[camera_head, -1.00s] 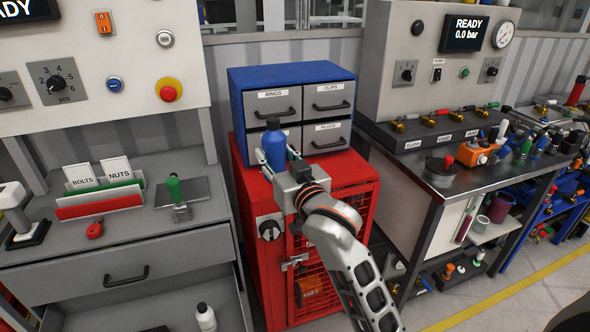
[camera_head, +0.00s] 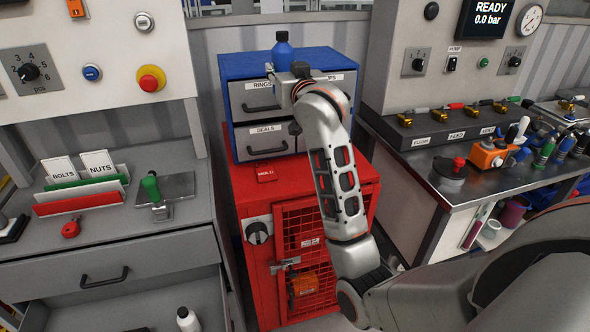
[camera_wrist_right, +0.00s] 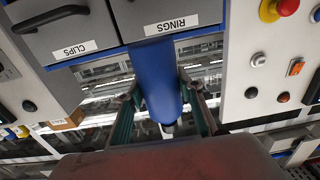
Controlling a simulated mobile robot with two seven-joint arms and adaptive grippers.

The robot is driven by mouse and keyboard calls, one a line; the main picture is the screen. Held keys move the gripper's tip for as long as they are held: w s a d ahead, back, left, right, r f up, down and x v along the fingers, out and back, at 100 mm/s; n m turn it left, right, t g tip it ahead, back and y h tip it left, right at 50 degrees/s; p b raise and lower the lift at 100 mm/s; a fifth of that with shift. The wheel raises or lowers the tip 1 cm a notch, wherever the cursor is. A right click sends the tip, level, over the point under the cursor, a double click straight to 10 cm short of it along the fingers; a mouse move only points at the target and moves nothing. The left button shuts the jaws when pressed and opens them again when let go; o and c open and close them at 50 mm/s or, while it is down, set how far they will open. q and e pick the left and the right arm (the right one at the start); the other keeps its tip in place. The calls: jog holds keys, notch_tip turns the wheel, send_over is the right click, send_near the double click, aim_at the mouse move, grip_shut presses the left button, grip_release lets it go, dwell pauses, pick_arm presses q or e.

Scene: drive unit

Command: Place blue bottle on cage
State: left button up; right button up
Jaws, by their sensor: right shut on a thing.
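The blue bottle (camera_head: 282,51) is upright in my right gripper (camera_head: 283,72), level with the top of the blue drawer cabinet. In the right wrist view the bottle (camera_wrist_right: 160,85) lies between the two fingers (camera_wrist_right: 165,108), which are shut on it. Whether its base touches the cabinet top is hard to tell. The red cage (camera_head: 264,206) stands below, with a mesh door and a flat top. The drawer cabinet stands on the back of this top. My right arm hides part of the cage and the right drawers. My left gripper is out of view.
The blue drawer cabinet (camera_head: 238,64) has grey labelled drawers. A small red item (camera_head: 266,174) lies on the cage's front top. A grey workbench (camera_head: 110,245) stands left and a valve bench (camera_head: 400,150) right. The cage's front top is mostly bare.

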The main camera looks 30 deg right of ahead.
jog(key=shift+w+d+r, duration=0.2)
jog(key=shift+r, duration=0.05)
jog(key=shift+w+f, duration=0.1)
jog(key=shift+f, duration=0.1)
notch_tip(320, 180, down, 27)
jog(key=b, duration=0.3)
jog(key=shift+r, duration=0.1)
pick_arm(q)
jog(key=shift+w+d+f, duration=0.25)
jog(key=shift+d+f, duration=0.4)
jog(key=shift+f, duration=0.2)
pick_arm(e)
jog(key=shift+f, duration=0.3)
jog(key=shift+f, duration=0.2)
jog(key=o, duration=1.3)
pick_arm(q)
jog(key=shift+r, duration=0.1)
pick_arm(e)
jog(key=shift+o, duration=0.2)
